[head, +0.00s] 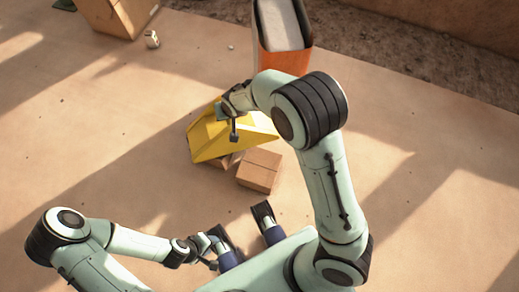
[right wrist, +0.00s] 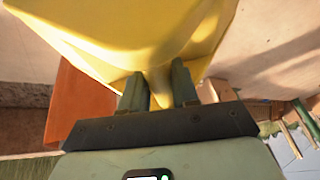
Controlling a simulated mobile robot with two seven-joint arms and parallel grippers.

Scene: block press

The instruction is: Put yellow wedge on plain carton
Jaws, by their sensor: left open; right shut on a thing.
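The yellow wedge (head: 208,140) is held tilted in my right gripper (head: 225,108) in the head view. The right wrist view shows the gripper's two fingers (right wrist: 158,88) shut on a yellow ridge of the wedge (right wrist: 140,30). A plain brown carton (head: 260,170) stands on the ground just right of and below the wedge. Part of another brown carton (head: 222,161) shows under the wedge, mostly hidden. I cannot tell whether the wedge touches either carton. My left gripper (head: 214,250) is open and empty, low in the head view, apart from the cartons.
An orange bin (head: 284,62) with a pale grey top stands behind the wedge. A large cardboard box (head: 118,15) and a small whitish block (head: 152,39) are at the upper left. The sandy ground at left and right is mostly clear.

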